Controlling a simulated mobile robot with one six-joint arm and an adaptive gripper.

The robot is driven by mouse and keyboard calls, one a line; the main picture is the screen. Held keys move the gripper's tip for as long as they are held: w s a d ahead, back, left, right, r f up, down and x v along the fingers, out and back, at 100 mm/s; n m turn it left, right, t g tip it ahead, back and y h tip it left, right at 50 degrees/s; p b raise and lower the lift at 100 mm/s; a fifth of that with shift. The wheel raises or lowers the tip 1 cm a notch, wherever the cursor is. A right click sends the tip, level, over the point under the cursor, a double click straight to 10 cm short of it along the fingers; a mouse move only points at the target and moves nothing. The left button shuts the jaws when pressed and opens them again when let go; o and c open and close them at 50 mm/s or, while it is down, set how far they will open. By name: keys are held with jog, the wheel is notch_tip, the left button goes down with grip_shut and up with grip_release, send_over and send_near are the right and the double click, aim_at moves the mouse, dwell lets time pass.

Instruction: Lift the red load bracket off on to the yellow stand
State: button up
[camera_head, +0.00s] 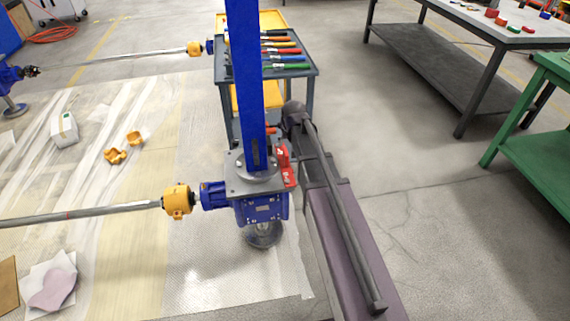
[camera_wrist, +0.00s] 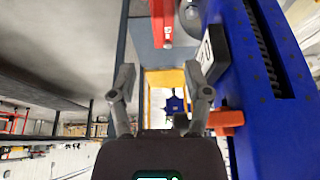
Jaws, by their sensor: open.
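The red load bracket (camera_head: 283,167) sits at the right edge of the grey top plate (camera_head: 240,186) of the near blue screw jack (camera_head: 263,208), beside the tall blue column. In the wrist view a red piece (camera_wrist: 161,22) shows at the top, beyond my fingertips and apart from them. My gripper (camera_wrist: 161,84) is open with nothing between its fingers. In the head view I cannot make out its fingers behind the jack. Yellow surfaces (camera_head: 244,97) show behind the column, at the tool cart; I cannot tell whether they are the yellow stand.
The tall blue column (camera_head: 246,80) stands close to the bracket and fills the wrist view's right side. A tool cart (camera_head: 311,70) with coloured-handled tools is behind. A grey table (camera_head: 420,58) and green bench (camera_head: 540,150) stand right, with clear floor between.

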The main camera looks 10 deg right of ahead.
aim_at(286, 152)
jog(key=shift+f, duration=0.1)
jog(key=b+x, duration=0.7)
jog(key=shift+w+f, duration=0.15)
jog(key=shift+f, duration=0.25)
jog(key=shift+w+f+b, duration=0.15)
jog(key=shift+f+b, duration=0.1)
jog(key=shift+b, duration=0.25)
dwell(0.3)
jog(key=b+x, duration=0.2)
jog(key=x, duration=0.1)
jog(key=shift+w+b, duration=0.35)
jog(key=shift+b, duration=0.05)
jog(key=shift+b+x, duration=0.85)
jog(key=shift+x, duration=0.1)
jog(key=shift+r, duration=0.1)
grip_shut()
